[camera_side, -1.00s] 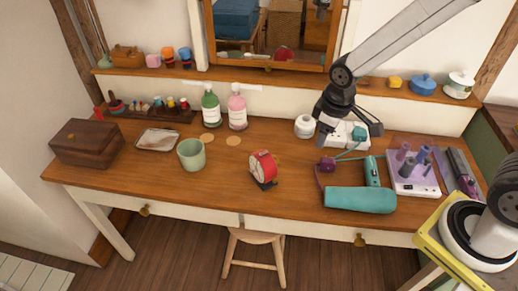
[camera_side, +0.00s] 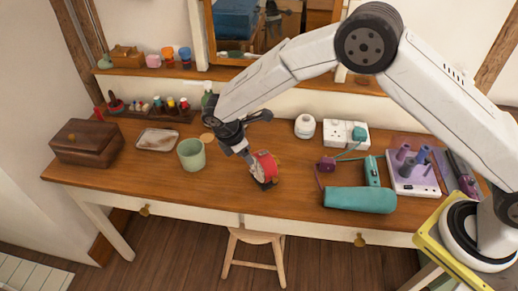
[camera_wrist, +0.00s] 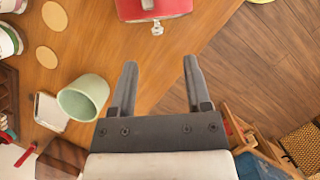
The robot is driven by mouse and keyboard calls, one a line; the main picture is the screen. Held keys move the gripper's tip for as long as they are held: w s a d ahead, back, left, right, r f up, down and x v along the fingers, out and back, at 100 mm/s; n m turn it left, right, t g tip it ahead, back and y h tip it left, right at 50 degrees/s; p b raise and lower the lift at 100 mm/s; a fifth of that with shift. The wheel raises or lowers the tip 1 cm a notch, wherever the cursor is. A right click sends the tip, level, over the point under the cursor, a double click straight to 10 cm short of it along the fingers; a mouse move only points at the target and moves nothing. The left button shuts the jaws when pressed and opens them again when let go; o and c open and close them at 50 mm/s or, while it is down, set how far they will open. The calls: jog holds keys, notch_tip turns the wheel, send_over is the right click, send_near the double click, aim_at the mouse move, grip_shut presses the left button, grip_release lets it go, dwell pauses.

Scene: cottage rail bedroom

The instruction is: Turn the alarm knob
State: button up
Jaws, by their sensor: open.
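The red alarm clock (camera_side: 265,168) stands on the wooden desk, partly covered by my gripper in the side view. In the wrist view the red clock (camera_wrist: 172,10) is cut off by the top edge. A small silver knob (camera_wrist: 157,29) sticks out from its near side, just beyond my fingertips and roughly between their lines. My gripper (camera_side: 258,138) is open and empty close to the clock; its two separated fingers (camera_wrist: 160,63) show in the wrist view. I cannot tell whether it touches the clock.
A green cup (camera_side: 191,154) and a small tray (camera_side: 158,139) are left of the clock. A teal hair dryer (camera_side: 360,199), white outlet block (camera_side: 345,134) and roller set (camera_side: 413,180) are to the right.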

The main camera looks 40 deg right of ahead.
aim_at(250, 171)
jog(key=shift+w+a+f+n+h, duration=0.3)
jog(key=shift+a+f+n, duration=0.2)
jog(key=shift+a+f, duration=0.2)
jog(key=shift+x, duration=3.85)
grip_shut()
